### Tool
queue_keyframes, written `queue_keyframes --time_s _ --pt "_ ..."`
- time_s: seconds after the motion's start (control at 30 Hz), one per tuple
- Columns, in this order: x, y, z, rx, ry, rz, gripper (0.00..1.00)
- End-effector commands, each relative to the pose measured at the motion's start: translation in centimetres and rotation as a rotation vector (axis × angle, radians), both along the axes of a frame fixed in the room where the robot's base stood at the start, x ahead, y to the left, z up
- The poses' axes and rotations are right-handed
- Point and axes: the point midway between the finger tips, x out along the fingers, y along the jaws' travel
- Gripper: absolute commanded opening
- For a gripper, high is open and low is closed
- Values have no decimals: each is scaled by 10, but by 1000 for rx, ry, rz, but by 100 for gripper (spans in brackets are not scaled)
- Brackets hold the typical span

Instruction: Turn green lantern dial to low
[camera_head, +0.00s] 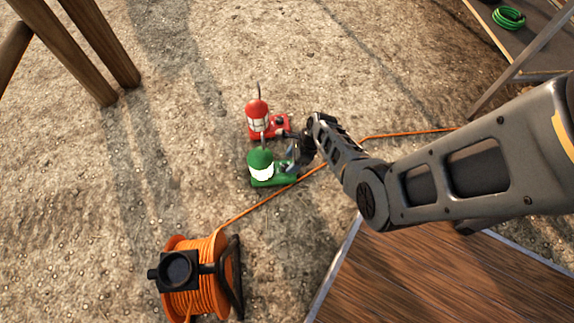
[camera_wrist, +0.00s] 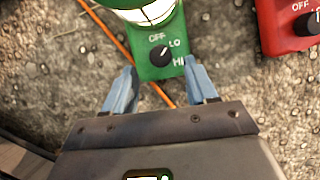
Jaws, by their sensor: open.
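The green lantern (camera_head: 261,159) stands on the ground in the head view, with my gripper (camera_head: 293,152) close at its right. In the wrist view its green base (camera_wrist: 151,68) carries a black dial (camera_wrist: 160,56) with white labels OFF, LO and HI around it. The dial has a small light mark that seems to point up and right, towards LO; its exact setting is hard to tell. My gripper (camera_wrist: 159,68) is open, its two blue-grey fingers apart on either side of the dial's near end of the base. Nothing is between the fingertips except the base and dial beyond.
A red lantern (camera_head: 257,112) with a similar dial stands just behind the green one; its base (camera_wrist: 285,28) shows at right in the wrist view. An orange cable (camera_head: 240,213) runs past the lanterns from a reel (camera_head: 195,285). A wooden deck (camera_head: 430,275) lies front right.

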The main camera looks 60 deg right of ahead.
Motion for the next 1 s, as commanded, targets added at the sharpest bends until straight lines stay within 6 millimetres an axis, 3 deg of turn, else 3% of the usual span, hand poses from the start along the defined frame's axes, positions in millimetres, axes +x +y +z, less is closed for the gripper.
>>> queue_keyframes --time_s 0.03,0.23,0.7,1.0 --pt "3 2 -13 1 -1 0 57" --pt "11 7 -34 -1 -1 1 57" --pt "14 9 -42 -2 0 2 57" --pt "14 9 -42 -2 0 2 30"
